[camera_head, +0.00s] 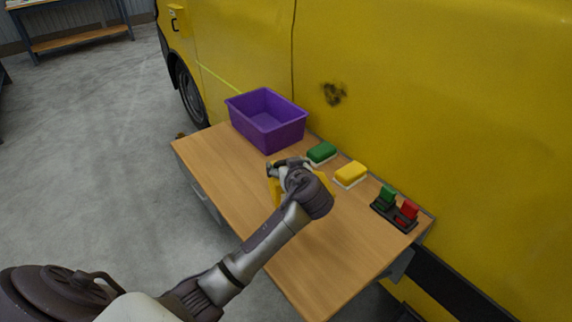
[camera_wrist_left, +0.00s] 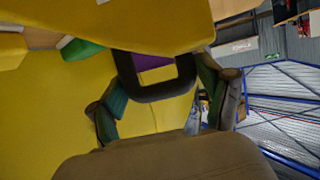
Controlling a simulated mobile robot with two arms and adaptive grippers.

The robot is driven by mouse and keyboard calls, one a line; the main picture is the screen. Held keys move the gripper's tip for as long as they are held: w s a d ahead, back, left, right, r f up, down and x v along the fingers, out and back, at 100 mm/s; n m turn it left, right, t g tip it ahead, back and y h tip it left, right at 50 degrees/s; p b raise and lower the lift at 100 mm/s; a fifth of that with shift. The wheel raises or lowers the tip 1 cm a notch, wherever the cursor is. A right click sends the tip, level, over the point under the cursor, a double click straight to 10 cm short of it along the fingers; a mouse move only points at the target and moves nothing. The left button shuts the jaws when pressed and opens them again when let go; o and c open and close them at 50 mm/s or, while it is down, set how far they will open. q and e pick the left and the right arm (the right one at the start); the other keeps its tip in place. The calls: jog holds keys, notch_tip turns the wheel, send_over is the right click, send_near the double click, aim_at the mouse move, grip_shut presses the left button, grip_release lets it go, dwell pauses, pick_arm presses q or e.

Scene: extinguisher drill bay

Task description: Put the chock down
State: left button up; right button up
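The yellow chock (camera_head: 274,189) is over the middle of the wooden table, mostly hidden behind my left gripper (camera_head: 287,170). In the left wrist view the chock (camera_wrist_left: 140,22) fills the top, with its dark loop handle (camera_wrist_left: 157,92) between the fingers of my left gripper (camera_wrist_left: 160,95). The fingers press on both sides of the handle. I cannot tell whether the chock's underside touches the table. My right gripper is not in view.
The table (camera_head: 215,172) stands against a yellow van (camera_head: 430,80). A purple bin (camera_head: 268,128) is at its far end. A green sponge-like block (camera_head: 321,152), a yellow one (camera_head: 350,174) and a black holder (camera_head: 392,212) with green and red pieces line the van side. The near end is clear.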

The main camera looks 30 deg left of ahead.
pick_arm(q)
jog(key=shift+o, duration=1.3)
